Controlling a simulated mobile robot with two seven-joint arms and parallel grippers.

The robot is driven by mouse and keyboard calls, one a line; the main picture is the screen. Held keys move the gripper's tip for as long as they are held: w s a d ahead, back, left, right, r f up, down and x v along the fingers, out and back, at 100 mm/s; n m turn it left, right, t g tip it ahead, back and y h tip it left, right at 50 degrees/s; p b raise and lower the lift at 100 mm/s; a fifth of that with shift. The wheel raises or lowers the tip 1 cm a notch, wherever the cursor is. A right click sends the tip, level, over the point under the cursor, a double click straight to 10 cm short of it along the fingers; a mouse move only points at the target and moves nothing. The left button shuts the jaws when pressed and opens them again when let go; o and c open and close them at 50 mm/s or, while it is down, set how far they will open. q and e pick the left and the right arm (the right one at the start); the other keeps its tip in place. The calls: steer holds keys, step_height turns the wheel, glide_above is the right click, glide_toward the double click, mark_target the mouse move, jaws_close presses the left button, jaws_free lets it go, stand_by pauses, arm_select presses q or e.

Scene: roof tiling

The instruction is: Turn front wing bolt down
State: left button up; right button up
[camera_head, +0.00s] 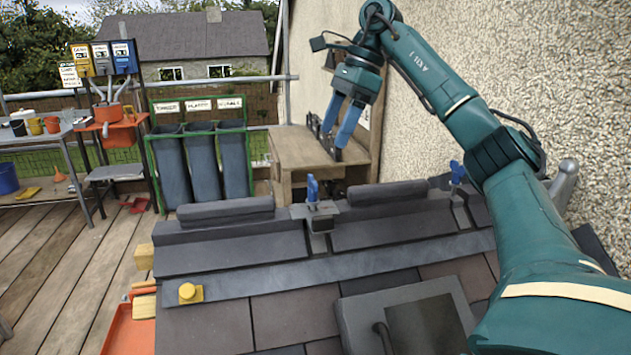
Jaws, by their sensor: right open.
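A blue wing bolt (313,188) stands upright on a grey clamp (320,213) between the two dark ridge tiles. A second blue wing bolt (457,172) stands further right on a similar clamp, close to my right arm. The left ridge tile (225,212) and the right ridge tile (387,193) lie along the top of the roof. My right gripper (334,141) is open, its blue fingers pointing down, above and behind the ridge near a wooden bench. It appears empty and apart from both wing bolts. My left gripper is out of view.
The wooden bench (295,150) stands behind the roof, beside a pebbled wall (480,70). Dark bins (203,165) in a green frame stand behind left. Plank floor (60,265) lies left.

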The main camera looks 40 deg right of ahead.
mark_target(313, 189)
steer(key=b+x, duration=0.1)
steer(key=x, duration=0.8)
steer(key=shift+a+f, duration=0.1)
steer(key=shift+f, duration=0.1)
steer(key=shift+w+a+f, duration=0.15)
steer(key=shift+f, duration=0.25)
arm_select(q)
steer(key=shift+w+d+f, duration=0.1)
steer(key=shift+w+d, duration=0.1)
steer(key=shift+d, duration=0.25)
arm_select(e)
steer(key=c, duration=1)
